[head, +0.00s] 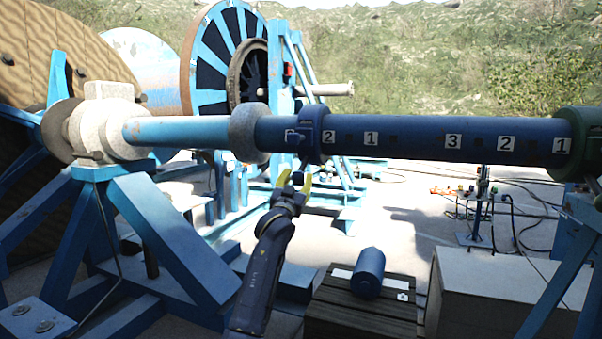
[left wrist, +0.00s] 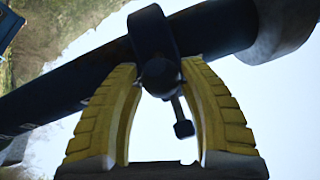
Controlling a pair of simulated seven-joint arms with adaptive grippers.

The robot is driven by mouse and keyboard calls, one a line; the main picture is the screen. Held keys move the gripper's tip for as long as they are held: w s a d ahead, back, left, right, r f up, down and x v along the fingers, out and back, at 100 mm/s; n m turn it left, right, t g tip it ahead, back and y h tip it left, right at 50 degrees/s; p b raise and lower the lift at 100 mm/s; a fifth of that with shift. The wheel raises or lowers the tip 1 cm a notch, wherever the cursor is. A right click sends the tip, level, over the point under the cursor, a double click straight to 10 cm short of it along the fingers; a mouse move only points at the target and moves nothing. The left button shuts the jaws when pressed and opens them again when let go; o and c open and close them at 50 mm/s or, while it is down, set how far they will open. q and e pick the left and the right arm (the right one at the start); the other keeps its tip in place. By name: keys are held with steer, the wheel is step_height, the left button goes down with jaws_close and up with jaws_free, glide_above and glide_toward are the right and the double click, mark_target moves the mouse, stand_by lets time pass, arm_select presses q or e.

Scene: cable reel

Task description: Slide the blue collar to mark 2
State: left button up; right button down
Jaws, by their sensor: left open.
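The blue collar (head: 314,120) sits around the dark blue shaft (head: 420,125), toward its left end. White number plates along the shaft read 2, 1, 3, 2, 1 from left to right; the leftmost 2 plate (head: 329,137) is right at the collar. My left gripper (head: 294,183) is open below the collar, its yellow fingers pointing up. In the left wrist view the collar (left wrist: 151,32) has a round knob (left wrist: 160,77) and a small handle (left wrist: 183,129) hanging between the open fingers (left wrist: 163,95). I cannot tell whether the fingers touch it. My right gripper is out of view.
A pale round flange (head: 246,132) is left of the collar, and a green flange (head: 580,143) closes the right end. A blue cylinder (head: 369,265) lies on a slatted wooden crate (head: 355,318) below. Blue stands (head: 165,235) hold the shaft.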

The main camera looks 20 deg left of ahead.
mark_target(301, 171)
arm_select(q)
steer(key=shift+x, duration=2.25)
jaws_close()
